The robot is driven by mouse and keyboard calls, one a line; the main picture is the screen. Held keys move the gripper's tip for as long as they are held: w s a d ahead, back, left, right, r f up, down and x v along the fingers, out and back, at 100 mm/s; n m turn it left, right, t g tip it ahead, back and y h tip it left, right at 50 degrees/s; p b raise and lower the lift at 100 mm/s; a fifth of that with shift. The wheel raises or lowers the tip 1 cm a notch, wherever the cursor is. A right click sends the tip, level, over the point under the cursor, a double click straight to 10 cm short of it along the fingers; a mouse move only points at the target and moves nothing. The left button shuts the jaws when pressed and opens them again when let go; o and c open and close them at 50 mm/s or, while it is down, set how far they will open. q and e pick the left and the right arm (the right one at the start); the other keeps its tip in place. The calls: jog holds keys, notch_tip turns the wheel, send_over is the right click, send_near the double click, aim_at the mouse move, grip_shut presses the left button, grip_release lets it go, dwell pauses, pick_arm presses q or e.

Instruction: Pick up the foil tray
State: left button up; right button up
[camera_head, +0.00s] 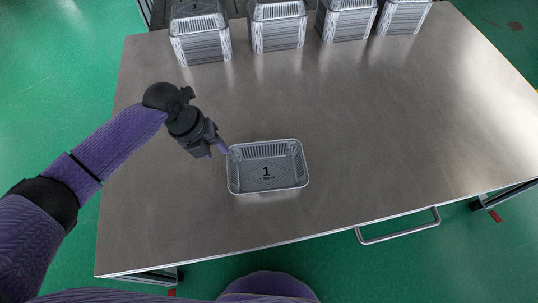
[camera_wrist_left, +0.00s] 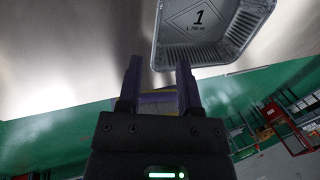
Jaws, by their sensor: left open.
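The foil tray (camera_head: 268,187) is a shallow silver rectangular tray marked "1" on its floor. It lies upright and empty on the steel table, left of the table's middle, towards the front. My left gripper (camera_head: 218,148) is just left of the tray's far left corner in the head view, with its fingers pointing towards that corner. In the left wrist view the two fingers (camera_wrist_left: 159,75) stand apart with nothing held between them. The tray (camera_wrist_left: 205,58) shows beyond the fingertips, up and to the right, cut off by the top edge. My right gripper is not in view.
Several stacks of foil trays, one of them at the back left (camera_head: 201,46), line the table's (camera_head: 400,130) far edge. The steel surface around the single tray is clear. A metal handle (camera_head: 398,229) sticks out from the table's front edge.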

aim_at(230, 167)
pick_arm(q)
jog(key=b+x, duration=0.1)
jog(key=x, duration=0.2)
jog(key=b+x, duration=0.2)
jog(key=x, duration=0.1)
jog(key=b+x, duration=0.2)
jog(key=x, duration=0.2)
jog(key=shift+s, duration=0.35)
jog(key=shift+r, duration=0.1)
jog(key=shift+c, duration=0.6)
grip_shut()
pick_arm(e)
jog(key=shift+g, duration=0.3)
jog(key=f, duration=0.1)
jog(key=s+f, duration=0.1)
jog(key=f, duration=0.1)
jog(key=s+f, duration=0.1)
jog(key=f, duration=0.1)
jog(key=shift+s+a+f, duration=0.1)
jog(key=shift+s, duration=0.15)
